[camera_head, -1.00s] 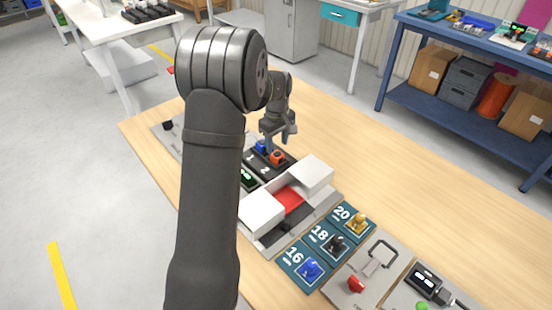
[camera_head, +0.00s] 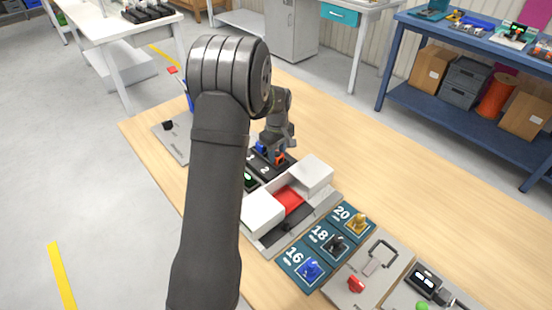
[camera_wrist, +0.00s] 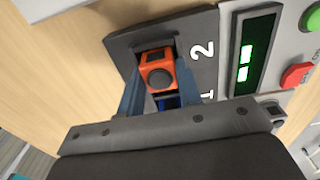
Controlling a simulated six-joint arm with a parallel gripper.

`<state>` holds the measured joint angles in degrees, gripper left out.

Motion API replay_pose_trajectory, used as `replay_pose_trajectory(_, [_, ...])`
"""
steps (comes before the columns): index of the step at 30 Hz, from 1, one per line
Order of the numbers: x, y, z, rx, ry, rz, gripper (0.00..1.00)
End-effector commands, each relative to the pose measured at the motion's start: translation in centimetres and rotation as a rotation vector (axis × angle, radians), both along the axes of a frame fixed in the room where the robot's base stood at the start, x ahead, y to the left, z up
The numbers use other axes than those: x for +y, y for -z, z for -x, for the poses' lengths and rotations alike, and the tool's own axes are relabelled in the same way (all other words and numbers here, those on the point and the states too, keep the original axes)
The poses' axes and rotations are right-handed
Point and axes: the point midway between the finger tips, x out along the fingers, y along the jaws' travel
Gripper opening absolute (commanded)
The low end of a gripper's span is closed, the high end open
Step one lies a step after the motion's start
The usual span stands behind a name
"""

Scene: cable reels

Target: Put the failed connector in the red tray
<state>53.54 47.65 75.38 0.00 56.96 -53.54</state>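An orange connector (camera_wrist: 160,72) sits in the slot marked 2 of a dark holder (camera_wrist: 120,42). It also shows in the head view (camera_head: 280,159). A blue connector (camera_wrist: 166,102) is beside it at slot 1, partly hidden by my gripper. My gripper (camera_wrist: 160,80) is open, with one finger on each side of the orange connector; whether they touch it I cannot tell. In the head view my gripper (camera_head: 277,152) is low over the holder. A red tray surface (camera_head: 289,200) lies between two white blocks. Which connector failed is not clear.
A panel with a green-lit display (camera_wrist: 244,62), a green button (camera_wrist: 314,17) and a red button (camera_wrist: 297,75) adjoins the holder. Plates marked 16, 18 and 20 (camera_head: 321,238) hold coloured connectors. The wooden table's right side (camera_head: 420,200) is clear.

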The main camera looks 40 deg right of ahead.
Motion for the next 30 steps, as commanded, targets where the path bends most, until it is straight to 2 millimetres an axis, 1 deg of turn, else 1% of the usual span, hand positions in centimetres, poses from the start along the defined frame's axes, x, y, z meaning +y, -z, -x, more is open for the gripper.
replay_pose_trajectory(2, [0.0, -0.1, 0.0, 0.000, 0.000, 0.000, 0.09])
replay_pose_trajectory(5, [-0.1, -0.7, 0.0, -0.001, 0.000, 0.002, 0.09])
replay_pose_trajectory(15, [-0.1, -5.8, -0.1, -0.002, 0.000, 0.003, 0.09])
replay_pose_trajectory(18, [0.0, -6.9, 0.0, -0.001, 0.000, 0.002, 0.09])
replay_pose_trajectory(22, [0.0, -7.5, 0.0, 0.000, 0.000, 0.000, 0.09])
replay_pose_trajectory(30, [0.0, -7.5, 0.1, 0.000, 0.000, 0.000, 0.09])
